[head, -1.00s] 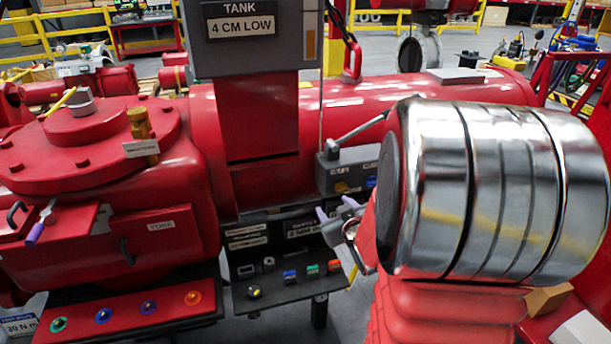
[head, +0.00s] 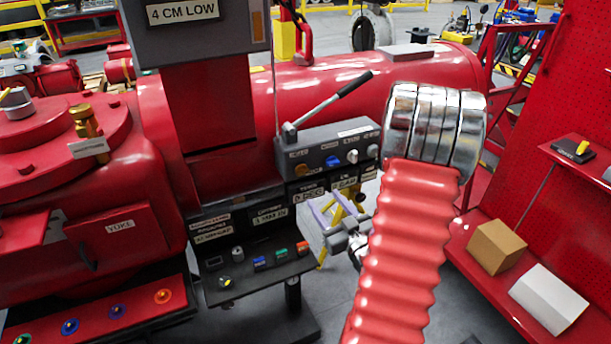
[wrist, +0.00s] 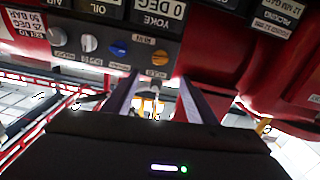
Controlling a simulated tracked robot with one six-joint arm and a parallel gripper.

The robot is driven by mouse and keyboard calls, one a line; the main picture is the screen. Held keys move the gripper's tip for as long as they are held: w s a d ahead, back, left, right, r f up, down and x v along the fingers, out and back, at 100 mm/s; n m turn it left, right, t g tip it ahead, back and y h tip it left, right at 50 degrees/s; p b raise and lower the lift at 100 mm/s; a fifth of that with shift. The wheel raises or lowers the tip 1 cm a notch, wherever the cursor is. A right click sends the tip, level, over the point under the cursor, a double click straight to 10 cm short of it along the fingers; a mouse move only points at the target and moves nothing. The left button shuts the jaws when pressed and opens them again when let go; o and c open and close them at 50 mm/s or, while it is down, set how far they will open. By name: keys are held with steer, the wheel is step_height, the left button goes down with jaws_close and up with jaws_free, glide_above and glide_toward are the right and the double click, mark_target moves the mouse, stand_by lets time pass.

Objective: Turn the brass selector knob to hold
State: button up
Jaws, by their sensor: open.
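The brass selector knob (head: 302,170) is the leftmost of the knobs on the front of a grey control box (head: 325,143). It also shows in the wrist view (wrist: 160,57), where the panel is upside down. Its pointer direction is too small to read. My gripper (head: 324,207) is below and slightly right of the knob in the head view, open and empty. In the wrist view, its two lavender fingers (wrist: 158,78) stand apart, with the knob just beyond their tips and between their lines. No contact with the knob shows.
A blue knob (head: 332,161) and two pale knobs sit beside the brass one. A black-handled lever (head: 340,92) rises above the box. A shelf of coloured buttons (head: 262,268) lies lower left of my gripper. A red rack (head: 500,250) stands right.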

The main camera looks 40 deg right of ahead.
mark_target(304, 173)
steer(key=x, duration=1.4)
steer(key=shift+s, duration=0.1)
steer(key=shift+c, duration=0.4)
steer(key=c, duration=1)
